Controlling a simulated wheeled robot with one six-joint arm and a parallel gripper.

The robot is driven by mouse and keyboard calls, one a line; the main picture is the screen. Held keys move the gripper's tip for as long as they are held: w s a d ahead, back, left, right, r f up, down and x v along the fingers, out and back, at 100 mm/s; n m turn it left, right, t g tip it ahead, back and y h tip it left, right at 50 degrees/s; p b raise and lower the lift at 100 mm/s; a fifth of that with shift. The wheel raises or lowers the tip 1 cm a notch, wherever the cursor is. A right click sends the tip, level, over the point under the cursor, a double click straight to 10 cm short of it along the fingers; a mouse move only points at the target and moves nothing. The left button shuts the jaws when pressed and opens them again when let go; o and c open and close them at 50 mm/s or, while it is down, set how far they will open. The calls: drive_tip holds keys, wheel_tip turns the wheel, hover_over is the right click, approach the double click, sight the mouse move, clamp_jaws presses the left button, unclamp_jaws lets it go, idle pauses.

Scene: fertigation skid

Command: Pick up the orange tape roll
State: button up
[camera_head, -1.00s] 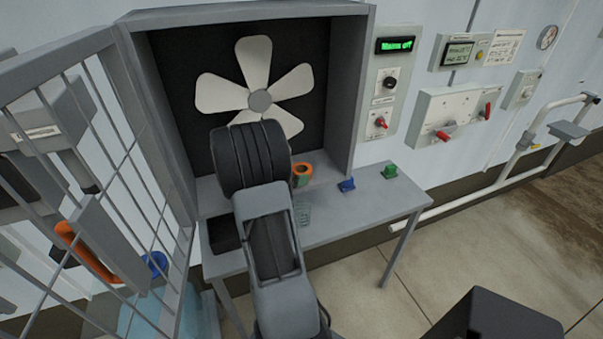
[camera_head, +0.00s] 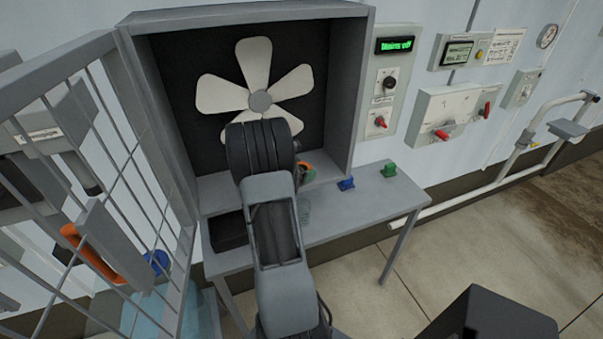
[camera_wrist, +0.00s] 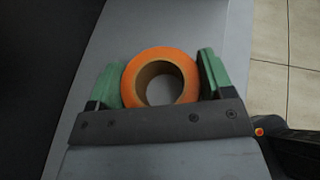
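The orange tape roll (camera_wrist: 189,72) shows in the wrist view as a ring with a brown inner core. It sits between the two green fingers of my gripper (camera_wrist: 162,60), one on each side. The fingers stand wide apart, with the roll very close to both; firm contact on it cannot be made out. In the head view the tape roll (camera_head: 309,173) is at the fan box's lower right, partly hidden behind my arm. My fingers are mostly hidden there.
The grey table (camera_head: 385,210) carries a blue item (camera_head: 346,184) and a green item (camera_head: 389,170) right of the roll. A black bin (camera_head: 228,232) stands left of my arm. The fan housing (camera_head: 355,100) rises behind, and an open mesh door (camera_head: 130,180) stands at left.

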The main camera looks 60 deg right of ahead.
drive_tip(key=c, duration=0.4)
drive_tip(key=shift+r, duration=0.1)
